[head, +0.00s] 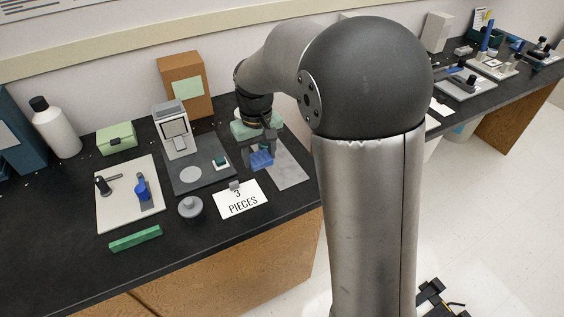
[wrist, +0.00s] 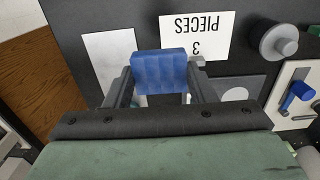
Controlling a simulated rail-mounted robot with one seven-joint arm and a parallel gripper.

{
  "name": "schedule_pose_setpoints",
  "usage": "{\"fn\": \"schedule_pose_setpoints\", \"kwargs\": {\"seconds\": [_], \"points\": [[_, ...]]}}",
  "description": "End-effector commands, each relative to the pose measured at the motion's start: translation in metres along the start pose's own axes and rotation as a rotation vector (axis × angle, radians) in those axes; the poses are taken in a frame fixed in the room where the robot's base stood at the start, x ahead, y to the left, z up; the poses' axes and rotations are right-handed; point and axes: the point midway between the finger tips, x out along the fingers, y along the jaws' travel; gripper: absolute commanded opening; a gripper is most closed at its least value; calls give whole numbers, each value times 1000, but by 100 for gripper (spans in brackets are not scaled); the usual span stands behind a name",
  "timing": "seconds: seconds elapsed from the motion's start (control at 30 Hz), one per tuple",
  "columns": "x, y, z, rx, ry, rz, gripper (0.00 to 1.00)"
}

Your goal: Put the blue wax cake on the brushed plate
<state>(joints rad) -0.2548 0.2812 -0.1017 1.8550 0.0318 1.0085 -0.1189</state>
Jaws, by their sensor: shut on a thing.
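The blue wax cake (head: 262,159) is a small ribbed blue block. My gripper (head: 259,150) is shut on it and holds it up in the air, clear of the counter as far as I can tell. In the wrist view the cake (wrist: 160,71) sits between the two fingers (wrist: 160,82). The brushed plate (head: 292,174) is a flat grey rectangle on the counter, beside and partly behind the cake in the head view. In the wrist view the plate (wrist: 108,52) shows left of the cake, which overlaps its edge. Part of the plate is hidden by my gripper and the cake.
A dark board with a pale disc (head: 190,175) and a grey-white instrument (head: 176,130) stands left. A grey knobbed weight (head: 190,207), green bar (head: 135,238) and pale tray (head: 125,205) are further left.

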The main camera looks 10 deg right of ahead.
Motion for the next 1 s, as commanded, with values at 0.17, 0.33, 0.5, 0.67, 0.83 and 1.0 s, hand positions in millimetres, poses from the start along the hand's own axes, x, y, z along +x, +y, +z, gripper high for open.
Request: {"fn": "schedule_pose_setpoints", "kwargs": {"seconds": [0.17,0.33,0.5,0.67,0.83,1.0], "points": [[20,44,-17,6,-2,0,23],[51,70,-28,5,-3,-1,23],[69,83,-34,1,0,0,23],[76,89,-36,3,0,-1,23],[99,93,-38,1,-3,-2,23],[113,93,-38,1,2,0,23]]}}
